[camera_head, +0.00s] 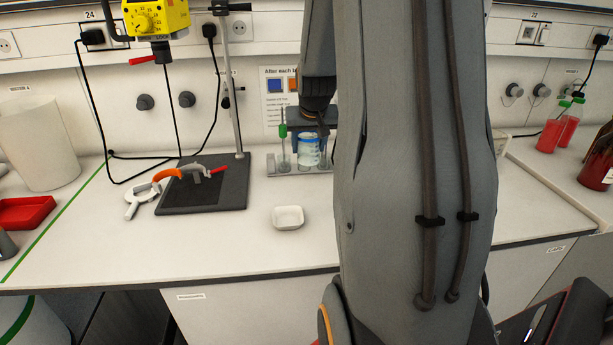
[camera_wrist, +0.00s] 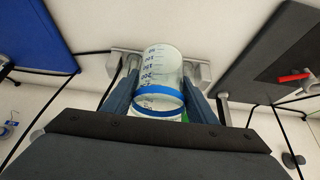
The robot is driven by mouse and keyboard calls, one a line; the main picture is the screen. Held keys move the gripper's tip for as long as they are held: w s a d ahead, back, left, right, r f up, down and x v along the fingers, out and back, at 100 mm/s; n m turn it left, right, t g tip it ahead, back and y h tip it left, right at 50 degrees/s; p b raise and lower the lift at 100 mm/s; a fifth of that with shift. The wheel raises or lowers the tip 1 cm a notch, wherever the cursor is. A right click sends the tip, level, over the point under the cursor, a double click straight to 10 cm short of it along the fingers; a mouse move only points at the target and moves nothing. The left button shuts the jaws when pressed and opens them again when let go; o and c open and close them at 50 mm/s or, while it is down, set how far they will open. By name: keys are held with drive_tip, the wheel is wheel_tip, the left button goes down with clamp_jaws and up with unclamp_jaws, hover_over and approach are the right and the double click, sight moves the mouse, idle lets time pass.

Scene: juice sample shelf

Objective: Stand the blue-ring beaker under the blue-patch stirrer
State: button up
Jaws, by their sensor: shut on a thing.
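The blue-ring beaker is clear with blue graduations. It shows in the head view (camera_head: 308,152) and, with its blue ring, in the wrist view (camera_wrist: 159,88). My gripper (camera_head: 308,143) is shut on it, with one finger on each side; it shows in the wrist view too (camera_wrist: 157,100). The beaker is at a pale rack; I cannot tell if it touches it. A yellow stirrer (camera_head: 157,17) hangs on a stand at left over a dark base plate (camera_head: 233,190); no blue patch shows on it. A blue plate (camera_wrist: 45,35) shows at left in the wrist view. My arm hides the bench's middle right.
The rack (camera_head: 283,170) has a green-topped tube at left. A white dish (camera_head: 288,217) stands in front. Red-filled bottles (camera_head: 552,133) stand far right.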

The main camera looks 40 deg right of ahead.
sight(307, 160)
wheel_tip(307, 160, down, 5)
drive_tip(key=shift+a+f+p, duration=0.1)
drive_tip(key=shift+a+p, duration=0.05)
drive_tip(key=shift+p, duration=0.3)
drive_tip(key=shift+f+b, duration=0.3)
drive_tip(key=shift+f, duration=1.25)
drive_tip(key=shift+f, duration=0.15)
drive_tip(key=o, duration=1.3)
